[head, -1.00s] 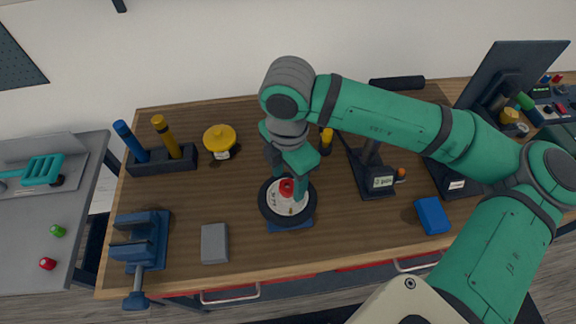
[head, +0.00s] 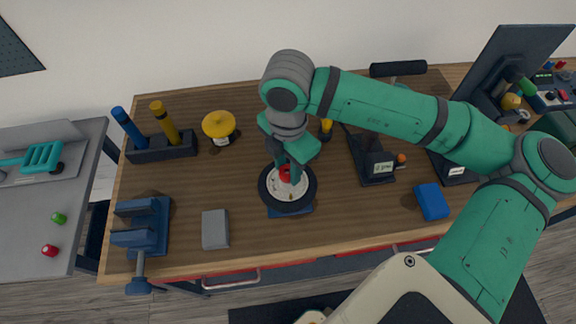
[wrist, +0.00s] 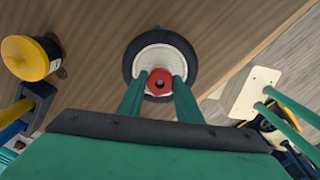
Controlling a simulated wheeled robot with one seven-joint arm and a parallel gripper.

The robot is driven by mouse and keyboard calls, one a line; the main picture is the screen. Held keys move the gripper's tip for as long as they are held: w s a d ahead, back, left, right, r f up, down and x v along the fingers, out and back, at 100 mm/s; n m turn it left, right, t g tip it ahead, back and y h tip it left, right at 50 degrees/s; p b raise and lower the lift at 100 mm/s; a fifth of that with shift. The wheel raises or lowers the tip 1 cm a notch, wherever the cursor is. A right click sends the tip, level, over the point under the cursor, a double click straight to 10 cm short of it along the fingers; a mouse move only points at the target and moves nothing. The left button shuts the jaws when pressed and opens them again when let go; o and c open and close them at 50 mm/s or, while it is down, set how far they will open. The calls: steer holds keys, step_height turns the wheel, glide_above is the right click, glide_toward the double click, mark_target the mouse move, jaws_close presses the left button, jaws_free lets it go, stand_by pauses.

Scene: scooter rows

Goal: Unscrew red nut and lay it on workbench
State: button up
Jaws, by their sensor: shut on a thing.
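The red nut (head: 287,174) is at the middle of a round black wheel with a white hub (head: 288,189), which lies on a blue base (head: 290,211) on the wooden workbench (head: 345,222). My gripper (head: 291,175) points down over the wheel, with its fingers on the nut. In the wrist view the red nut (wrist: 159,82) sits between the two green fingertips of my gripper (wrist: 160,84), over the white hub (wrist: 160,58). The fingers are shut on the nut. Whether the nut still touches the hub's thread I cannot tell.
A grey block (head: 215,229) and a blue vise (head: 143,228) stand left of the wheel. A yellow-topped jar (head: 219,126) and a tool holder (head: 161,149) are behind. A blue box (head: 432,201) lies right. Bench between wheel and blue box is clear. A grey side table (head: 55,235) holds a red and a green nut.

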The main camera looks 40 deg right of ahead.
steer(key=n, duration=2)
steer(key=shift+s+n, duration=0.1)
steer(key=shift+n, duration=0.2)
steer(key=o, duration=1.1)
steer(key=shift+r, duration=0.1)
